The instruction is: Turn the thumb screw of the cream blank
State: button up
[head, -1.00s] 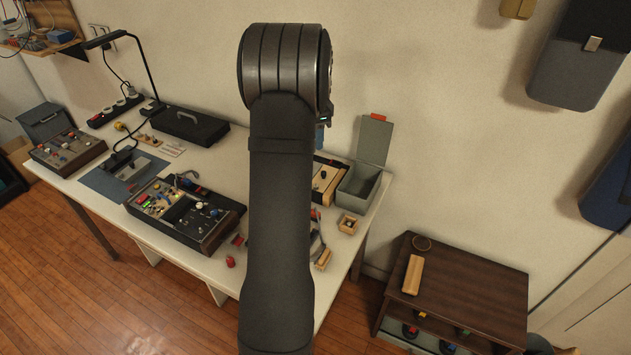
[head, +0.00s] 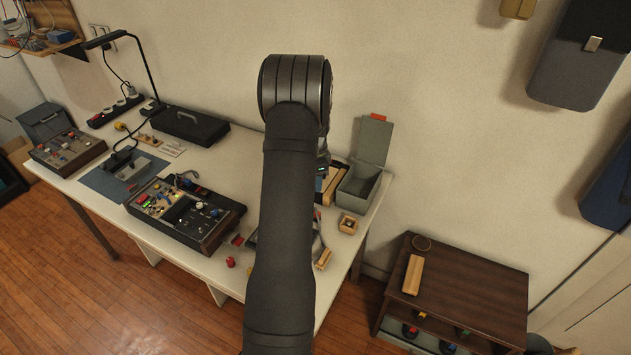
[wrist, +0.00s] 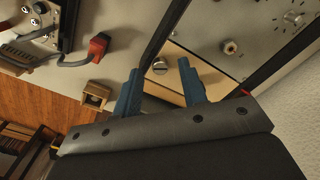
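In the wrist view, the cream blank (wrist: 195,73) is a pale panel partly covered by my fingers. A round silver thumb screw (wrist: 160,66) with a dark slot sits on it. My gripper (wrist: 159,68) has two blue fingers spread apart, one on each side of the screw in the picture. The screw shows in the gap near the fingertips; no finger visibly touches it, and I cannot tell how far beyond the tips it lies. In the head view, my arm hides the fingers and most of the panel area.
A grey panel with a second knob (wrist: 230,47) lies beside the cream one. A red-ended connector (wrist: 98,46) and small wooden box (wrist: 96,93) are to the left. In the head view, an open grey bin (head: 358,187) stands right of my arm.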

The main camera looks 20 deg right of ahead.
jog(key=shift+f, duration=0.5)
grip_shut()
